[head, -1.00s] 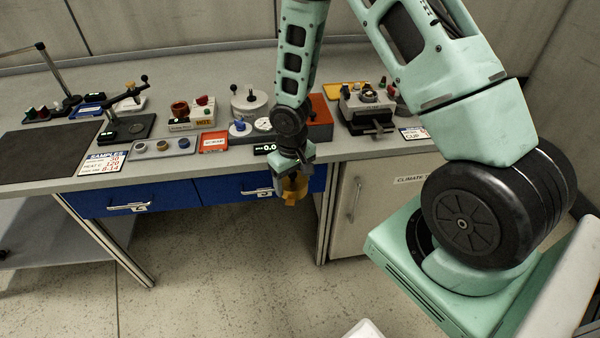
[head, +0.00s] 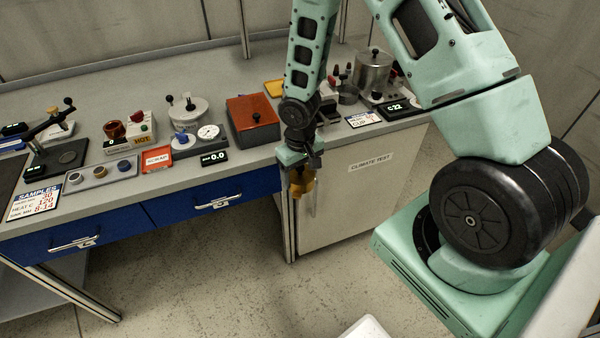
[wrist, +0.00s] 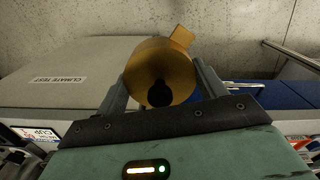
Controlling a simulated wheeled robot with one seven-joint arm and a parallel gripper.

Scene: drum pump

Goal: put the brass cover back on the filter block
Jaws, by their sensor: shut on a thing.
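My gripper (head: 300,178) is shut on the brass cover (head: 302,182), a gold-coloured round piece. It holds the cover in front of the bench's front edge, before the light cabinet front, below the bench top's level. In the wrist view the brass cover (wrist: 162,72) sits between the two fingers, with a tab at its upper right and a dark round spot on its near side. I cannot make out the filter block for certain in these frames; my arm hides part of the bench top behind it.
On the bench (head: 120,72) stand a red-orange box (head: 253,120), a white pot-like device (head: 186,112), a red scrap tray (head: 157,159), a grey sample tray (head: 101,173) and a metal pot (head: 373,70). Blue drawers (head: 215,192) are below.

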